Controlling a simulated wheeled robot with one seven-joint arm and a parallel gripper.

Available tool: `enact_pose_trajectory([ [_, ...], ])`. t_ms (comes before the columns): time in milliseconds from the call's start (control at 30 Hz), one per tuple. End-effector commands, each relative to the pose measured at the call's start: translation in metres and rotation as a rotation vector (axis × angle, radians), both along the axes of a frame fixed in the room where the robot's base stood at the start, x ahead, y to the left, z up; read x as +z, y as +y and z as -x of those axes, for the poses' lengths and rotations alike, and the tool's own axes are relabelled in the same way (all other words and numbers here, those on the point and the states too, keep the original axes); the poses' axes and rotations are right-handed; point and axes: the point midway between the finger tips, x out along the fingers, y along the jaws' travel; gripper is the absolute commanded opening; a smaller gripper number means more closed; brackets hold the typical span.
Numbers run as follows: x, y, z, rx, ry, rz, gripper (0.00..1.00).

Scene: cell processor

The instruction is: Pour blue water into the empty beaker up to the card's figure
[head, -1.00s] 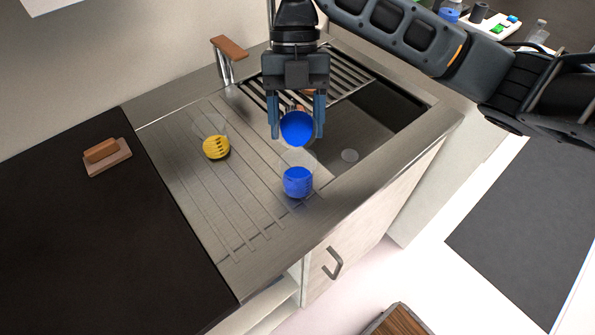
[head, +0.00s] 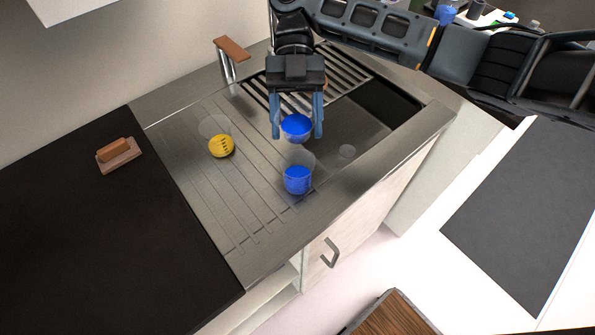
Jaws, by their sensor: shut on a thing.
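My gripper (head: 298,134) is shut on a beaker of blue water (head: 296,127), held above the steel drainboard. The water shows as a blue oval between the fingers; the beaker's clear walls are hard to make out. Just below and in front of it, a clear beaker (head: 299,160) stands on the drainboard with blue water in its lower part. I cannot read its level against any marks. Another clear beaker (head: 215,127) with yellow liquid stands to the left, apart from my gripper. I cannot make out a card with a figure.
The sink basin, partly under a slatted rack (head: 347,75), lies behind and right. A tap with a wooden handle (head: 231,47) stands at the back. A wooden block on a small base (head: 119,153) sits on the dark counter (head: 90,240). The drainboard's front left is clear.

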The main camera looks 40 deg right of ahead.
Motion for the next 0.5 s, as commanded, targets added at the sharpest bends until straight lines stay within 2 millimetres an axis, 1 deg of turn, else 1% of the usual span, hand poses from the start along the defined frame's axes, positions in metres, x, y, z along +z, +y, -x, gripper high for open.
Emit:
enact_pose_trajectory([
  [133, -0.002, 0.001, 0.001, 0.0, 0.046, -0.03, 0.08],
  [300, -0.007, 0.004, 0.006, -0.001, 0.191, -0.138, 0.08],
  [500, -0.014, 0.007, 0.01, 0.001, 0.315, -0.234, 0.08],
])
